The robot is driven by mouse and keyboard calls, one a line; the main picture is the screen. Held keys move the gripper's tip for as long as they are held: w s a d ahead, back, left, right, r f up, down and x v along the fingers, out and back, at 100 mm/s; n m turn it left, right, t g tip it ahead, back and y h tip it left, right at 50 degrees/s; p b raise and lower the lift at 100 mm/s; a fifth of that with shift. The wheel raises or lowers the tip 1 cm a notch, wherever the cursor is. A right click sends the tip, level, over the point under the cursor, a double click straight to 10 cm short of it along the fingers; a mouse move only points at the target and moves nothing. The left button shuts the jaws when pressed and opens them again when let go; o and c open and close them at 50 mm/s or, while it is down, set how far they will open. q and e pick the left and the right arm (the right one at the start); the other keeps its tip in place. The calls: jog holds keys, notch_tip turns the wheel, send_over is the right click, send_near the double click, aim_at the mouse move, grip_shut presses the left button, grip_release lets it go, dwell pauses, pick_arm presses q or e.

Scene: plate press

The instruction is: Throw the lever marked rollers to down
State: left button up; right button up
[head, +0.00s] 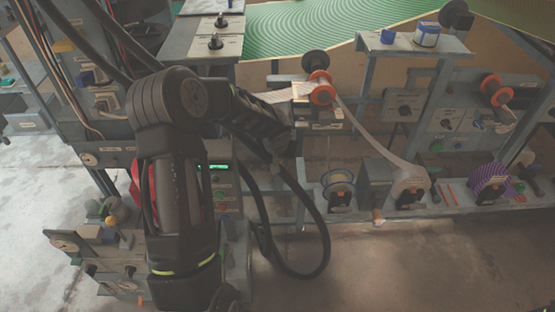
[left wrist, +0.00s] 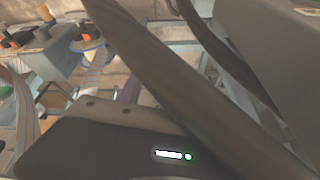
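No label reading "rollers" is legible, so I cannot tell which lever carries it. A lever with a yellow knob (head: 110,220) stands on a low control box (head: 97,262) at the lower left of the head view. Black levers or knobs (head: 216,41) stand on a pale panel at the top. My left arm rises through the middle of the head view and bends right. Its gripper end (head: 275,148) is dark, beside the roller stand, and its fingertips are not clear. The left wrist view is mostly filled by dark arm parts and cable. My right gripper is not in view.
A press frame with orange-flanged rollers (head: 322,95) and a pale web (head: 372,143) stands on the right. A lower shelf holds a spool (head: 339,187) and a purple roll (head: 490,181). A black cable loops below my arm. Concrete floor lies open in front.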

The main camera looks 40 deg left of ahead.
pick_arm(q)
grip_shut()
dwell(1.1)
